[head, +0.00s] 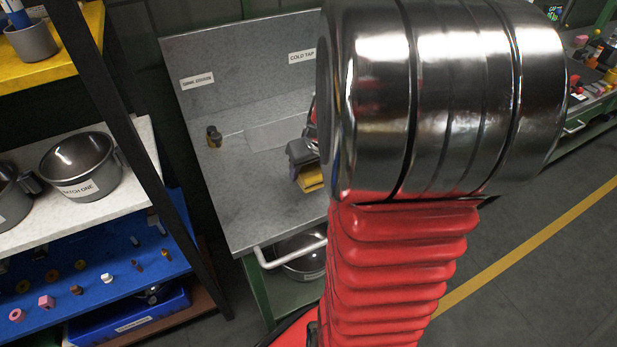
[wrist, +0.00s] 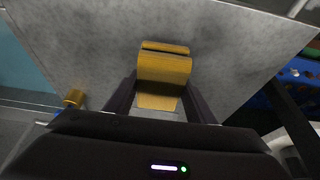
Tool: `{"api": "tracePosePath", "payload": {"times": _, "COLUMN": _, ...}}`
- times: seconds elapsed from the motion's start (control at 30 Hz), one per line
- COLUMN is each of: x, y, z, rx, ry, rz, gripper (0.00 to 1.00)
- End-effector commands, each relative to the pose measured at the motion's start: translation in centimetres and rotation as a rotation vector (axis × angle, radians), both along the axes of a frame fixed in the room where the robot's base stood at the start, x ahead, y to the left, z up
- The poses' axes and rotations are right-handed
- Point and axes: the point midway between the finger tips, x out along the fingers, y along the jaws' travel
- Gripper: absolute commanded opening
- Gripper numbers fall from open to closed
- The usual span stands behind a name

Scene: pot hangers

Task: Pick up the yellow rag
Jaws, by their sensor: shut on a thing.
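The yellow rag (wrist: 164,68) is folded and sits between the two fingers of my gripper (wrist: 162,98) in the wrist view. My gripper is shut on it, over the grey worktop (wrist: 80,40). In the head view the rag (head: 311,180) shows as a small yellow patch under my gripper (head: 304,160), near the worktop's right side. My own red and chrome arm hides much of the gripper and the right part of the worktop. I cannot tell whether the rag touches the worktop.
A small dark brass object (head: 214,137) stands at the worktop's left. A handle rail (head: 290,254) runs along its front edge, with a metal pot (head: 302,262) below. Shelves at left hold a pot (head: 85,172) and small parts. The floor at right is clear.

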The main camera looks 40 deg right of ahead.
Motion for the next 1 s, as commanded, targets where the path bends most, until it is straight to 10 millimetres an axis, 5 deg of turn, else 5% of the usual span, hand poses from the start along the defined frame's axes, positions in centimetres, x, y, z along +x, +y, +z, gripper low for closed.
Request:
{"api": "tracePosePath", "payload": {"times": 0.33, "x": 0.0, "y": 0.0, "z": 5.1, "rx": -0.002, "ry": -0.002, "rz": 0.001, "gripper": 0.28}}
{"api": "tracePosePath", "payload": {"times": 0.9, "x": 0.0, "y": 0.0, "z": 5.5, "rx": 0.0, "ry": 0.0, "rz": 0.001, "gripper": 0.28}}
{"api": "tracePosePath", "payload": {"times": 0.93, "x": 0.0, "y": 0.0, "z": 5.5, "rx": 0.0, "ry": 0.0, "rz": 0.001, "gripper": 0.49}}
{"api": "tracePosePath", "payload": {"times": 1.0, "x": 0.0, "y": 0.0, "z": 5.5, "rx": 0.0, "ry": 0.0, "rz": 0.001, "gripper": 0.44}}
